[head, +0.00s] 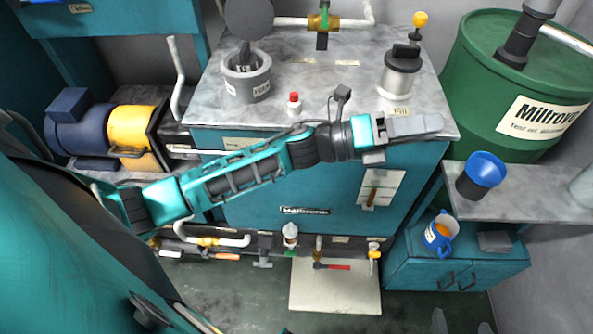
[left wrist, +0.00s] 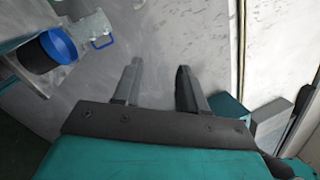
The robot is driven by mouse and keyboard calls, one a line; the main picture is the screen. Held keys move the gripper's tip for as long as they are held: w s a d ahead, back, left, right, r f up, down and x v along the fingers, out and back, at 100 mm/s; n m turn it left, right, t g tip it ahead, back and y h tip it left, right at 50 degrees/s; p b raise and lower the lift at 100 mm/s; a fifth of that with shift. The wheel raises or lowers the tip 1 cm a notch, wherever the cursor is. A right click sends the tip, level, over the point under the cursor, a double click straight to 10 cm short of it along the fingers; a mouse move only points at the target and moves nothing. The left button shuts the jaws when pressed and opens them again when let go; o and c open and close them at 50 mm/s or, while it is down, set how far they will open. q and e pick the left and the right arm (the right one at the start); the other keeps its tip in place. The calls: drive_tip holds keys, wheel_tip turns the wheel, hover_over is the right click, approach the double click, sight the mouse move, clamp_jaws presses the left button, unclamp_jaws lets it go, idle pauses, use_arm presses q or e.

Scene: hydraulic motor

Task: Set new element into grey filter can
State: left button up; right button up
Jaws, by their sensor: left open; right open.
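The grey filter can (head: 246,82) stands on the back left of the grey worktop with its top open. A dark piece with an upright part shows in its mouth; I cannot tell what it is. A dark round disc (head: 249,17) stands just behind it. I cannot make out a new element for certain. My left gripper (head: 428,125) is open and empty over the worktop's front right corner, well right of the can. Its open fingers also show in the left wrist view (left wrist: 158,82). My right gripper (head: 463,319) shows only as two spread fingertips at the bottom edge.
A metal canister with a black cap (head: 399,78) stands behind my left gripper. A green drum (head: 500,110), a blue-rimmed container (head: 482,173) and a blue mug (head: 438,234) are at right.

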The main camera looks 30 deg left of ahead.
use_arm(q)
drive_tip(key=s+a+f+n+y, duration=0.4)
drive_tip(key=f+n, duration=0.4)
drive_tip(key=n, duration=0.3)
drive_tip(key=s+a+f+n+y, duration=0.4)
drive_tip(key=s+f+n+y, duration=0.2)
drive_tip(key=n, duration=0.5)
drive_tip(key=s+a+f+n+y, duration=0.4)
drive_tip(key=s+f+n+y, duration=0.1)
drive_tip(key=f+n, duration=0.5)
drive_tip(key=shift+s+a+n+y, duration=0.4)
drive_tip(key=shift+n+y, duration=0.1)
